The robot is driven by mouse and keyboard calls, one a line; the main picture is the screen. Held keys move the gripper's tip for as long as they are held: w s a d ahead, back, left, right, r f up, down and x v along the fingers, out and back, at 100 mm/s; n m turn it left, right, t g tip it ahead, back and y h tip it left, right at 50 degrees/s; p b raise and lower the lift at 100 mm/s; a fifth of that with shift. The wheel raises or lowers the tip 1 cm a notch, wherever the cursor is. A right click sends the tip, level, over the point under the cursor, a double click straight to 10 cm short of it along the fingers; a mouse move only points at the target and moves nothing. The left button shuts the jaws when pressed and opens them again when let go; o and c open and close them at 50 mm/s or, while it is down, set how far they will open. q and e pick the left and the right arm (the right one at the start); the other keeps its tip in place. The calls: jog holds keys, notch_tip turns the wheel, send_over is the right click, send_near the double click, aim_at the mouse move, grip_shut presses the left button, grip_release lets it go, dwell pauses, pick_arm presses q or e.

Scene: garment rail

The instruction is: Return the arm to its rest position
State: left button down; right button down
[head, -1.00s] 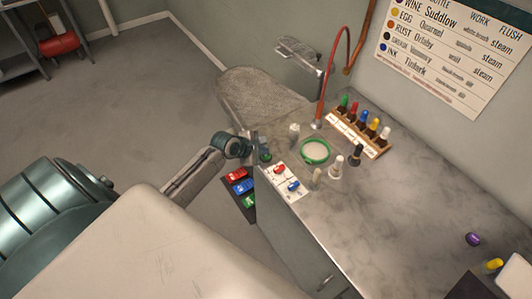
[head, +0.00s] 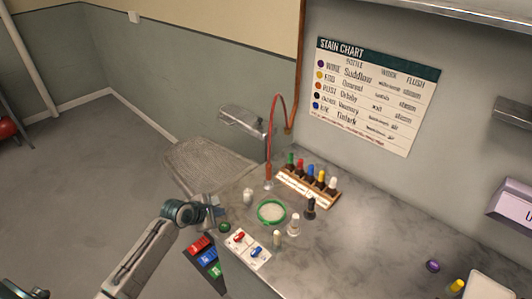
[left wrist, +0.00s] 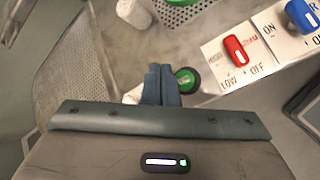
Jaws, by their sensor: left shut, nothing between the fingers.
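My left gripper (head: 216,214) reaches in from the left in the head view, at the near left corner of the grey counter (head: 345,262). In the left wrist view its fingers (left wrist: 161,84) are together with nothing between them. A round green knob (left wrist: 187,80) lies just beside the fingertips in that view; I cannot tell if they touch. The knob also shows in the head view (head: 225,227). My right gripper is not in view.
A switch panel (head: 247,248) with red and blue levers sits near the gripper. A green-rimmed round dish (head: 271,211), several small bottles and a bottle rack (head: 308,188) stand behind. A grey ironing surface (head: 205,166) lies to the left. Open floor (head: 80,190) is further left.

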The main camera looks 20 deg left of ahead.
pick_arm(q)
jog(key=shift+s+d+f, duration=0.15)
jog(key=shift+s+d, duration=0.1)
jog(key=shift+s, duration=0.05)
jog(key=s+d+r+m+g+y, duration=0.1)
jog(key=s+d+r+m+g, duration=0.15)
jog(key=s+m, duration=0.65)
jog(key=s+d+r+m+g+y, duration=0.1)
jog(key=s+d+m, duration=0.3)
jog(key=s+m, duration=0.5)
jog(key=s+d+r+m+g+y, duration=0.25)
jog(key=s+m, duration=0.45)
jog(key=s, duration=0.6)
notch_tip(320, 180, down, 38)
jog(key=a+b, duration=0.3)
jog(key=b, duration=0.5)
jog(key=s+f+b, duration=0.2)
jog(key=s+f, duration=0.3)
jog(key=f, duration=0.4)
jog(key=s+f+g+b, duration=0.1)
jog(key=s+f+b, duration=0.1)
jog(key=s+f, duration=0.4)
jog(key=s+f+n+h+b, duration=0.1)
jog(key=s+f, duration=0.5)
jog(key=f, duration=0.6)
jog(key=shift+a+g+b, duration=0.3)
jog(key=shift+a+b, duration=0.15)
jog(key=shift+b, duration=0.3)
